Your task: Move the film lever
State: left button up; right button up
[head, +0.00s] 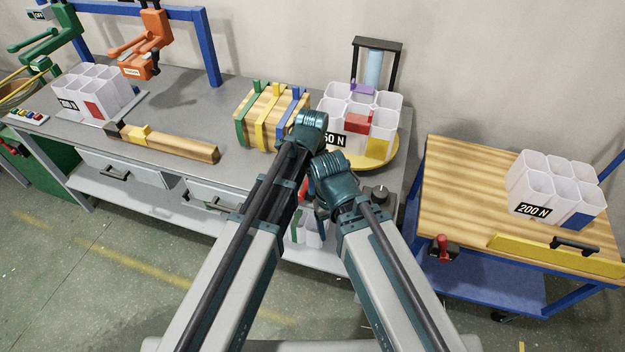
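A black frame (398,62) stands at the back right of the grey bench and holds an upright light-blue roll (374,68). A small purple piece (362,88) shows low in front of the roll; I cannot tell whether it is the film lever. A red-handled part (442,247) sits at the front left edge of the wooden-topped cart. My two arms reach up the middle of the view, with their teal joints in front of the bench. Neither gripper's fingers show.
White cups labelled 200 N (533,210) stand on the cart (463,188). More white cups (385,103) stand on a yellow round base (392,160). Strapped wood (262,118), a wooden bar (180,146) and a left cup block (115,88) lie on the bench (190,108). A gap separates bench and cart.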

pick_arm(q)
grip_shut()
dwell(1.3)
